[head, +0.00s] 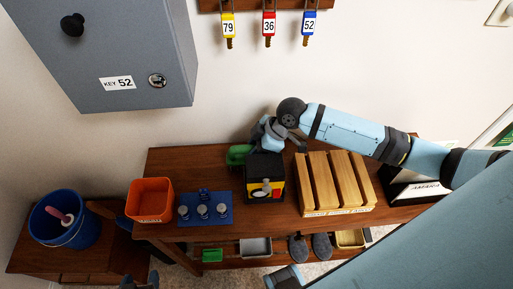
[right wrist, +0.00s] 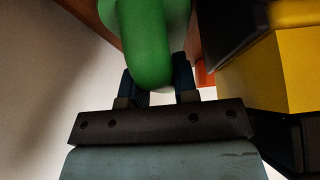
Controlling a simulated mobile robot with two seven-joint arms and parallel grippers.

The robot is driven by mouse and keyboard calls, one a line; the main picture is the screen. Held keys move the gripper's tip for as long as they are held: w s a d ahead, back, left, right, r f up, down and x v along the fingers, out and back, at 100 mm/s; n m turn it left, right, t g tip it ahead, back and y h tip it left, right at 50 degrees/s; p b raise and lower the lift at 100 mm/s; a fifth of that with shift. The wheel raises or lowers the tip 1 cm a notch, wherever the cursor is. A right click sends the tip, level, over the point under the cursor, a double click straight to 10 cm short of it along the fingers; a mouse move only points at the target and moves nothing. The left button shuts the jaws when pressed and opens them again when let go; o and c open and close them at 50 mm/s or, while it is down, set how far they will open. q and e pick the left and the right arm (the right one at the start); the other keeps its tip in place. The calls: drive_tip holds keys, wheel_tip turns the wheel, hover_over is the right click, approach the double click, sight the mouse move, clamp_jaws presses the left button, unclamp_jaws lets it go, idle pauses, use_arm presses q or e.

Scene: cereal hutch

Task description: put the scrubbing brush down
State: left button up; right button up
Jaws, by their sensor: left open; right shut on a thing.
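My right gripper (head: 262,138) is over the back of the table, behind the black-and-yellow box. It is shut on a green handle, which I take to be the scrubbing brush (right wrist: 148,45); the handle's rounded end shows between the fingers (right wrist: 158,88) in the right wrist view. A green thing (head: 238,154), seemingly the same brush, shows beside the box in the head view, partly hidden. I cannot tell whether it touches the table. My left gripper (head: 140,281) is open at the bottom edge of the head view, low in front of the table.
The black-and-yellow box (head: 265,168) stands close by the right gripper. A slatted wooden crate (head: 335,180) is to its right. A blue mat (head: 221,218) with several small metal items and an orange bin (head: 149,198) are left. A blue bucket (head: 80,236) holds a pink-handled thing.

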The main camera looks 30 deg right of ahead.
drive_tip(key=shift+f, duration=0.3)
drive_tip(key=shift+f, duration=0.2)
drive_tip(key=o, duration=1)
drive_tip(key=shift+r, duration=0.15)
